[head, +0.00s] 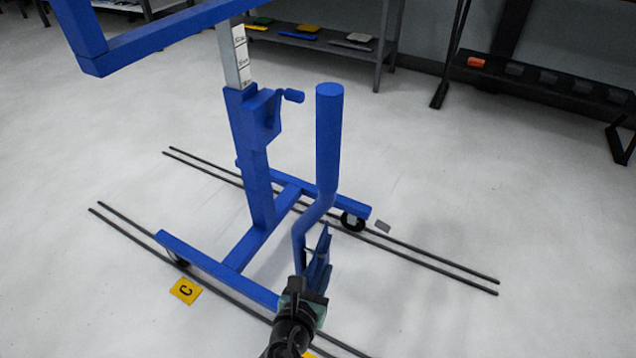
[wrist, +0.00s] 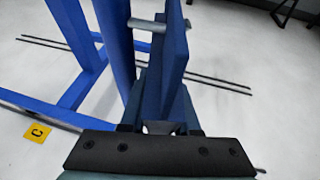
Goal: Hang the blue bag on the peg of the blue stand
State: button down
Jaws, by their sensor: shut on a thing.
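The blue bag (head: 319,262) is a narrow, dark blue, flat shape just beyond my gripper (head: 303,288) in the head view. In the wrist view the bag (wrist: 173,65) rises from between the fingers of my gripper (wrist: 160,128), which is shut on it. The blue stand (head: 252,160) has an upright column and a wheeled base. A light grey peg (wrist: 143,25) sticks out beside a blue post in the wrist view, level with the bag's upper part. A bit of grey shows past the bag's right side. I cannot tell whether the peg passes through or behind the bag.
A bent blue tube (head: 328,140) stands close to the bag. Dark rails (head: 430,265) run along the floor on both sides of the stand. A yellow C marker (head: 185,290) lies at left. Shelves (head: 320,42) stand at the back.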

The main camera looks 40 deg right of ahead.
jog(key=shift+f+b, duration=0.35)
jog(key=shift+f, duration=0.35)
dwell(0.3)
jog(key=c, duration=0.6)
grip_release()
jog(key=shift+o, duration=0.2)
jog(key=shift+w, duration=0.1)
jog(key=shift+a, duration=0.15)
jog(key=p+v, duration=0.6)
jog(key=v, duration=0.6)
jog(key=shift+s+r, duration=0.15)
jog(key=shift+s, duration=0.35)
jog(key=shift+a, duration=0.1)
